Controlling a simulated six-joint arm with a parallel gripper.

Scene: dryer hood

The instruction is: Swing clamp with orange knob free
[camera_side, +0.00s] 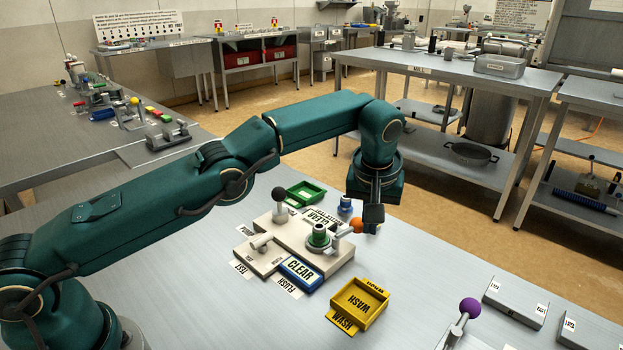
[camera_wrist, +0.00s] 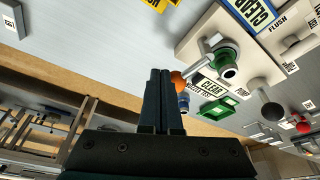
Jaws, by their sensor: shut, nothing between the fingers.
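The orange knob (camera_side: 356,226) sits at the end of a metal clamp lever (camera_side: 342,233) that reaches from a green fitting (camera_side: 319,238) on a pale block (camera_side: 299,240). In the wrist view the orange knob (camera_wrist: 177,79) shows beside my fingers, partly hidden by them, and the green fitting (camera_wrist: 226,62) is to the upper right. My gripper (camera_side: 373,219) points down, shut and empty, just right of the knob in the side view. I cannot tell whether the fingers touch the knob.
A yellow WASH tray (camera_side: 358,304) and a purple knob (camera_side: 469,308) stand nearer.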

